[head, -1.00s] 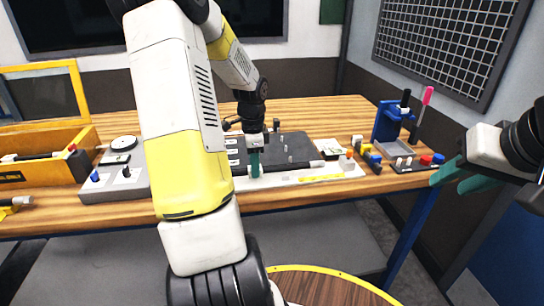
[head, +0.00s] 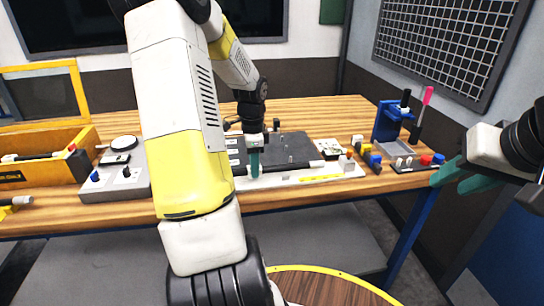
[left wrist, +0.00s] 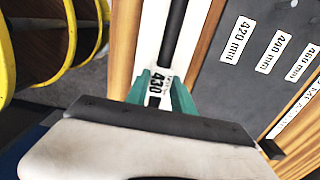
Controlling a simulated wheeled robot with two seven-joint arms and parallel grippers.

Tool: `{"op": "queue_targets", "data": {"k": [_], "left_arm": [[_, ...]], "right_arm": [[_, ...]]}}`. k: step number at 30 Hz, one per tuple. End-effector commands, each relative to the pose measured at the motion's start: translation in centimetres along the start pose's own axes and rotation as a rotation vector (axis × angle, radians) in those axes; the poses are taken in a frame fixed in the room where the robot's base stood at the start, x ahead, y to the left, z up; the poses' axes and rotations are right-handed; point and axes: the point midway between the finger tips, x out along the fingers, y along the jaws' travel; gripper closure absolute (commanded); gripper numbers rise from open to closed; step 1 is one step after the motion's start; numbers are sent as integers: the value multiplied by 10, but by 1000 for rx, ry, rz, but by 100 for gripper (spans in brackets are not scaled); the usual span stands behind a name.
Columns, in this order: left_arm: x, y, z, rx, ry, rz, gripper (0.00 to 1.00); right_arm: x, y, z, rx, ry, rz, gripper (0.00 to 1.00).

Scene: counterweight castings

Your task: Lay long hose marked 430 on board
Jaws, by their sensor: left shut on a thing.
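The black hose (left wrist: 173,32) with a white label reading 430 (left wrist: 155,88) shows in the left wrist view. My left gripper's teal fingers (left wrist: 160,92) are shut on it at the label. In the head view my left gripper (head: 255,162) is low at the front edge of the dark grey board (head: 296,146). The board also shows in the left wrist view (left wrist: 235,95), right of the hose, with labels 420 mm, 440 mm and 460 mm. The hose lies over a white strip (left wrist: 196,30); contact is unclear. My right gripper (head: 462,181) is open and empty, right of the table.
A grey control box (head: 118,185) and a yellow-framed wooden case (head: 50,175) stand at the left. A blue stand (head: 388,122) and small coloured parts (head: 372,158) are at the right. The back of the wooden table (head: 330,108) is clear.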

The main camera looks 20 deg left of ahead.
Motion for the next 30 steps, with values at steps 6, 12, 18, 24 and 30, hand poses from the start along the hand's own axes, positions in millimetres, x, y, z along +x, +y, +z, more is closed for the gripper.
{"op": "queue_targets", "data": {"k": [6,12,18,24,30], "left_arm": [[2,0,0,0,0,0,100],[6,0,0,0,0,0,100],[10,0,-1,0,0,0,100],[14,0,-1,0,1,-1,69],[13,0,0,0,0,-1,46]], "right_arm": [[0,0,0,0,0,0,64],[0,0,0,0,0,0,64],[0,0,0,0,0,0,64],[0,0,0,0,0,0,64],[0,0,0,0,0,0,64]]}}
